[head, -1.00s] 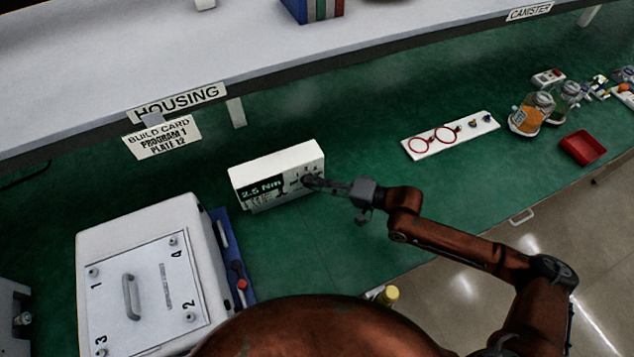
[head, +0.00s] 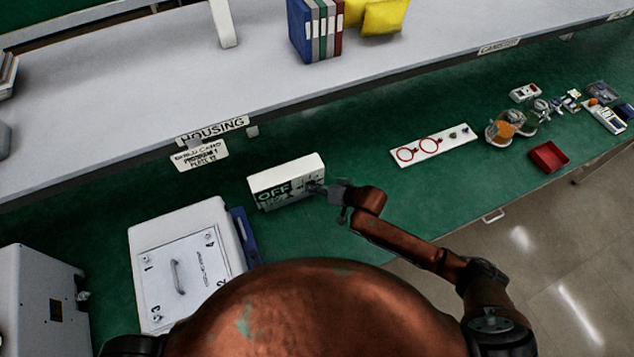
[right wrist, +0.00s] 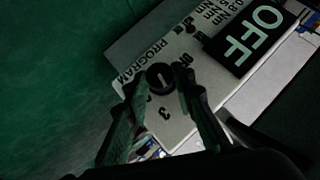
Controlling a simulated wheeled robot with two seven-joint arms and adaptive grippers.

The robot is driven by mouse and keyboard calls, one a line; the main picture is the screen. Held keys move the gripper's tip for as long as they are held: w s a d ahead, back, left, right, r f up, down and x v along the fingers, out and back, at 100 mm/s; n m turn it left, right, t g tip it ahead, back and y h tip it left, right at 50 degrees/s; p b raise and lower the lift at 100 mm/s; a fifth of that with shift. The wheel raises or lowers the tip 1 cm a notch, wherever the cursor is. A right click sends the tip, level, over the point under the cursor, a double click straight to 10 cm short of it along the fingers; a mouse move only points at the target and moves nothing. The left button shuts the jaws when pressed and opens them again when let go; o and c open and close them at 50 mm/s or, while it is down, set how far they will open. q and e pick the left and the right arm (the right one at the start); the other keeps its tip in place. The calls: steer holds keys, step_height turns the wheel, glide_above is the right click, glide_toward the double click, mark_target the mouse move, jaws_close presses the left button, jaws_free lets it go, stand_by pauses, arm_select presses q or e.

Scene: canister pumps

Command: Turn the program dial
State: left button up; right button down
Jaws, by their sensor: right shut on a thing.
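The white controller box (head: 287,172) stands on the green bench, and its display reads OFF. In the right wrist view, the black round program dial (right wrist: 160,77) sits on the panel beside the word PROGRAM. A 3 and other small marks surround it; I cannot tell where its pointer stands. My right gripper (head: 322,188) reaches the box's right front. Its fingers (right wrist: 160,84) are shut on the dial, one on each side. The build card (head: 199,156) hangs under the HOUSING label, its print blurred. My left gripper is out of view.
A white housing fixture (head: 180,262) with a handled lid stands left of the box, with a blue item (head: 243,237) beside it. Right are a white board with red rings (head: 434,145), jars (head: 507,128) and a red tray (head: 548,157). A shelf overhangs behind.

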arm_select(q)
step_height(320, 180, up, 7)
steer(key=p, duration=0.6)
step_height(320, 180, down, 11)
steer(key=b, duration=1.1)
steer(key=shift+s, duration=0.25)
arm_select(e)
steer(key=shift+s+a+f+n+t+h, duration=0.2)
steer(key=shift+a+n+t+h, duration=0.2)
steer(key=shift+n+t+h, duration=1.45)
steer(key=shift+s+a+f+n+t+h, duration=0.3)
steer(key=shift+n+t+h, duration=0.7)
steer(key=shift+h, duration=1.75)
steer(key=shift+a+f+n+t+h, duration=0.1)
steer(key=shift+a+n+t+h, duration=0.6)
steer(key=shift+n+h, duration=1.4)
steer(key=shift+d+t, duration=0.25)
steer(key=shift+t, duration=0.1)
steer(key=c, duration=1.7)
jaws_free()
steer(key=shift+o, duration=0.4)
steer(key=shift+r+m, duration=0.1)
steer(key=shift+m, duration=0.15)
